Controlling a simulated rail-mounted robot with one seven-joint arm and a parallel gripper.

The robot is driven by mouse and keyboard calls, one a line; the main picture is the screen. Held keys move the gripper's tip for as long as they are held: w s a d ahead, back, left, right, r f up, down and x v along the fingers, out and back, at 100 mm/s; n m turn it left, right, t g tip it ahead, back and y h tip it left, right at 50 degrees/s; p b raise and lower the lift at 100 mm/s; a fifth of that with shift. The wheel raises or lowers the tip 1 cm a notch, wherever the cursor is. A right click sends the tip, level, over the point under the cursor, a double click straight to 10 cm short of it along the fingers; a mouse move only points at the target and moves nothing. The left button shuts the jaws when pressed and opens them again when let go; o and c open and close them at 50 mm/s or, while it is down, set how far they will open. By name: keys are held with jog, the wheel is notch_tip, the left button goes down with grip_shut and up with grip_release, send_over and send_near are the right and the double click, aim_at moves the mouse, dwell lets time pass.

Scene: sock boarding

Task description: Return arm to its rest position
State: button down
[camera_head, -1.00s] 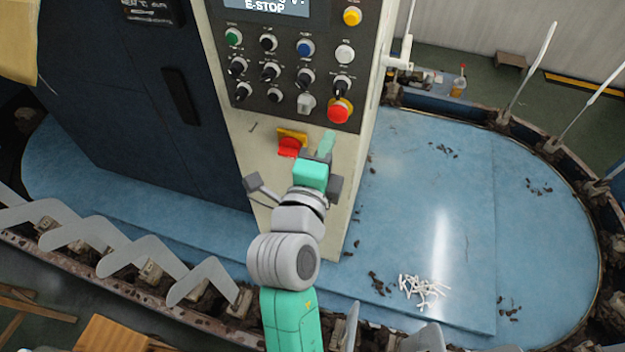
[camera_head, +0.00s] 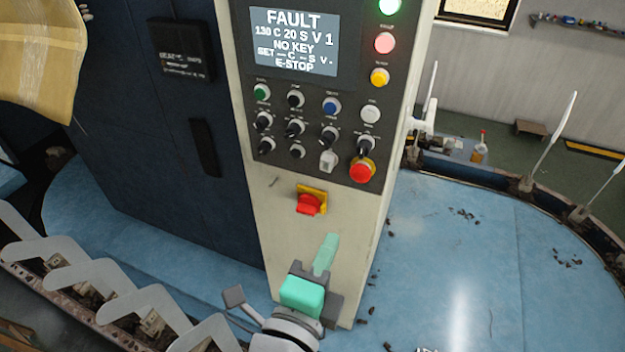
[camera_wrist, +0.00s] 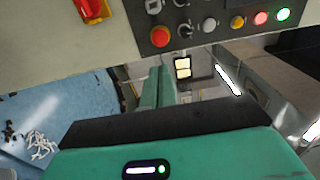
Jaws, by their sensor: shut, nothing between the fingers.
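My gripper (camera_head: 327,254) is in the lower middle of the head view, in front of the lower part of the cream control column (camera_head: 268,232). Its green fingers are shut with nothing between them and point up the column. The fingers also show in the wrist view (camera_wrist: 167,86). The red rotary switch on its yellow plate (camera_head: 309,201) is above the fingertips, apart from them. In the wrist view this red switch (camera_wrist: 92,8) is at the top left. Most of my arm is below the head view's lower edge.
The panel screen (camera_head: 294,42) reads FAULT, NO KEY and E-STOP. A red mushroom button (camera_head: 362,171) is at the panel's lower right. Grey sock forms (camera_head: 140,305) line the lower left. The blue deck (camera_head: 470,260) at right carries dark debris; white scraps (camera_wrist: 40,145) lie there.

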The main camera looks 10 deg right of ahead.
jog(key=s+a+r+n+t+y+p, duration=0.2)
jog(key=r+n, duration=0.6)
jog(key=r, duration=0.5)
jog(key=s+a+r+n+t+y+p, duration=0.2)
jog(key=r+n+p, duration=0.4)
jog(key=r, duration=0.7)
jog(key=s+a+r+n+t+y+p, duration=0.3)
jog(key=r+n, duration=0.7)
jog(key=r, duration=0.4)
jog(key=shift+s+t+y+p, duration=0.35)
jog(key=shift+t+y+p, duration=0.3)
jog(key=shift+t+y, duration=0.55)
